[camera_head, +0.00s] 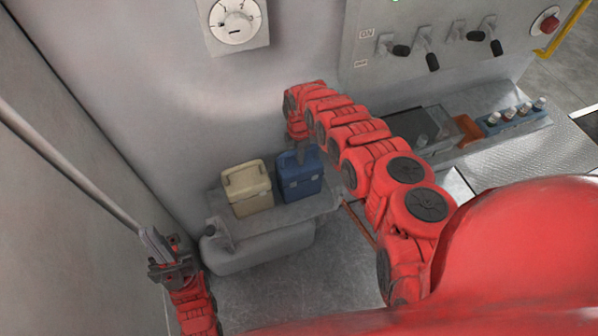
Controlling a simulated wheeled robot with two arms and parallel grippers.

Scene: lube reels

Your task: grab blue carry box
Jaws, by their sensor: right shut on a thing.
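The blue carry box (300,178) stands upright on a grey shelf-like platform (270,217) near the wall. A similar cream carry box (247,188) stands beside it on the left. My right arm reaches in from the right and bends down over the blue box. My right gripper (301,155) is at the top of the blue box, shut on it, most likely at its handle; the fingertips are small and partly hidden by the arm. My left gripper (158,246) is at the lower left, away from both boxes, and its finger gap is unclear.
A control panel with several levers (425,45) and a red button (546,22) is on the back wall, below which lies a blue tray (515,121) with bottles. A round dial (235,20) is on the wall. A grey pipe (70,165) runs along the left.

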